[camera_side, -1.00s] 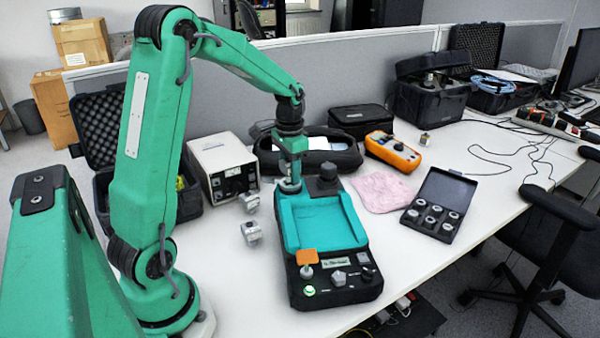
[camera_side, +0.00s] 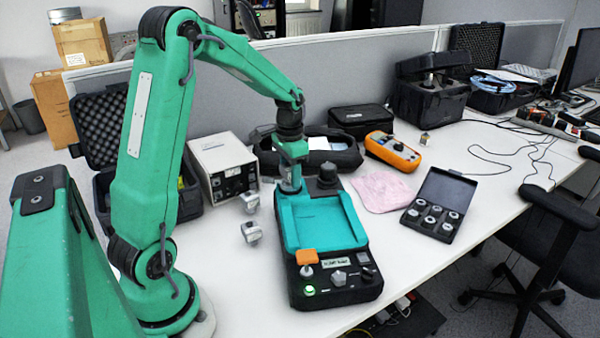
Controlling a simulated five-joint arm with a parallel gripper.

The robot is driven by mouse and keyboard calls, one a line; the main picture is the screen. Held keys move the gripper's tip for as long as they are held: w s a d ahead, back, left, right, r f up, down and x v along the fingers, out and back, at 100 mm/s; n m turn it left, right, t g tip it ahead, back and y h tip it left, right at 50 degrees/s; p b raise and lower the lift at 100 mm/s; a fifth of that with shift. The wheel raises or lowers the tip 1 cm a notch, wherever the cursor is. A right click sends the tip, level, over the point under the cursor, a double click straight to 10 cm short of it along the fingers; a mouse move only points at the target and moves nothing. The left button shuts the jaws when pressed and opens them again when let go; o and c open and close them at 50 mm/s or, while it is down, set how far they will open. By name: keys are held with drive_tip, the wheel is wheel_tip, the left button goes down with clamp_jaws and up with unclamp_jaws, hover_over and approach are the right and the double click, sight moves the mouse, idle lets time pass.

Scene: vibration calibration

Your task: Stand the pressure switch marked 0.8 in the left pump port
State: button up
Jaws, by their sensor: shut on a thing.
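The teal and black pump unit (camera_side: 325,225) stands in the middle of the white table. My gripper (camera_side: 290,184) points down over the left rear corner of the unit, where the left port is. It is shut on a small part, which I take for the pressure switch; the fingers hide most of it. I cannot read any mark on it, nor tell how deep it sits in the port. Two grey metal fittings, one behind (camera_side: 249,202) and one in front (camera_side: 251,233), lie on the table left of the unit.
A dark knob (camera_side: 328,174) rises beside the gripper on the unit's rear right. A grey instrument box (camera_side: 222,165) is at left. A pink cloth (camera_side: 383,191), an orange meter (camera_side: 393,151) and an open black case of fittings (camera_side: 439,204) are at right.

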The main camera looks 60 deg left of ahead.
drive_tip(key=shift+f, duration=0.25)
idle(0.4)
drive_tip(key=o, duration=1.2)
drive_tip(key=shift+r, duration=3.95)
